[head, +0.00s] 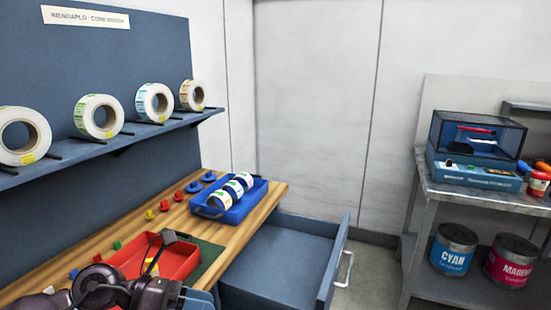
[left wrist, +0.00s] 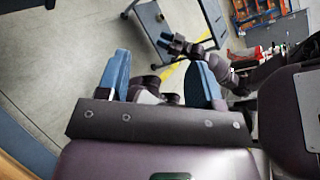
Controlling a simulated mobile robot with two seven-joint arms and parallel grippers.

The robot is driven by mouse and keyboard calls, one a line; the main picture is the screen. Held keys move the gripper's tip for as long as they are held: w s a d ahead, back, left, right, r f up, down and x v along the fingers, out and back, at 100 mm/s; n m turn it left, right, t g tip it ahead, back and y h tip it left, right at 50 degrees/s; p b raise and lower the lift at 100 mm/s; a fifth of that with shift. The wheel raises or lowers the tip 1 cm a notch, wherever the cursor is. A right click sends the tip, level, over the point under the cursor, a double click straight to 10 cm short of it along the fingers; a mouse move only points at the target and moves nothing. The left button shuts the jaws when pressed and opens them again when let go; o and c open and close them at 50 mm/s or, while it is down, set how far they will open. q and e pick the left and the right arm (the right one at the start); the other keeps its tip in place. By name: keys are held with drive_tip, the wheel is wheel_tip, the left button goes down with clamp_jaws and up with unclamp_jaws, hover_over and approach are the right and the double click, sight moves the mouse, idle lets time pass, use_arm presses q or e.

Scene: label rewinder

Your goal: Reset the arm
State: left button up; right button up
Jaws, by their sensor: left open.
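My left arm (head: 115,290) comes in at the bottom left of the head view, over the near end of the wooden bench beside the red tray. My left gripper (left wrist: 162,80) shows in the left wrist view with its two blue fingers wide apart. Nothing is held between them; floor and parts of my own body show behind. What looks like my right gripper (left wrist: 180,45) is small and dark farther off in that view, near a grey cart; its jaws are too small to judge. It does not show in the head view.
The wooden bench (head: 272,188) carries a red tray (head: 185,262) and a blue tray (head: 257,197) with label rolls. A drawer (head: 335,262) stands open at its right. A shelf (head: 160,132) holds several rolls. A metal rack (head: 420,208) holds cans at right.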

use_arm(q)
wheel_tip(320, 180, up, 5)
drive_tip(key=a+n+t+h, duration=0.2)
drive_tip(key=n+t+h, duration=0.1)
drive_tip(key=n+t, duration=1.05)
drive_tip(key=a+f+n+t+y, duration=0.25)
drive_tip(key=a+n+y, duration=0.25)
drive_tip(key=n+y, duration=0.4)
drive_tip(key=a+f+n+t+y, duration=0.2)
drive_tip(key=a+f+n+y, duration=0.4)
drive_tip(key=n, duration=0.5)
drive_tip(key=s+a+f+n+g+y, duration=0.4)
drive_tip(key=s+f+n+g+y, duration=0.1)
drive_tip(key=s+f+n+g, duration=0.35)
drive_tip(key=s+d+f+n+g+h, duration=0.15)
drive_tip(key=s+f+g, duration=0.25)
drive_tip(key=s, duration=0.4)
drive_tip(key=s+d+f+n+g+h, duration=0.1)
drive_tip(key=s+f+n+g, duration=0.2)
drive_tip(key=s, duration=0.4)
drive_tip(key=w+f+m+t, duration=0.2)
drive_tip(key=w+f+t, duration=0.5)
drive_tip(key=f, duration=0.3)
drive_tip(key=shift+w+a+f, duration=0.2)
drive_tip(key=shift+w+a, duration=0.05)
drive_tip(key=shift+t, duration=0.25)
